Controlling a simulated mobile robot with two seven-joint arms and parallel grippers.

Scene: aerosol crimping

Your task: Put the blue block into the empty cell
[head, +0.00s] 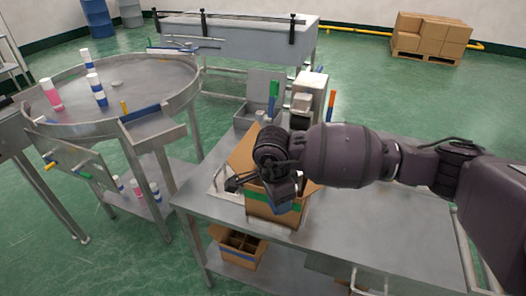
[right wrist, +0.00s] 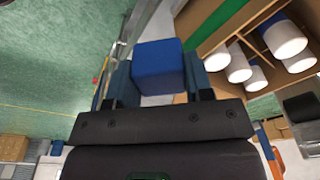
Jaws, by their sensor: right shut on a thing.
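The blue block (right wrist: 158,66) is held between the two fingers of my right gripper (right wrist: 155,80) in the right wrist view. In the head view my right gripper (head: 284,200) is over the near part of the open cardboard box (head: 262,206), and its arm hides most of the box's inside. In the right wrist view the box's divided inside (right wrist: 212,40) lies to the right of the block, with several white-and-blue cans (right wrist: 284,38) in it. The block looks outside or above the box edge; its height cannot be told. The empty cell cannot be made out. My left gripper is not in view.
The box stands on a steel table (head: 350,228) with free room to the right. A round steel table (head: 130,82) with several cans stands at the left. A second divided carton (head: 238,246) is on the lower shelf. A small machine (head: 308,98) stands behind the box.

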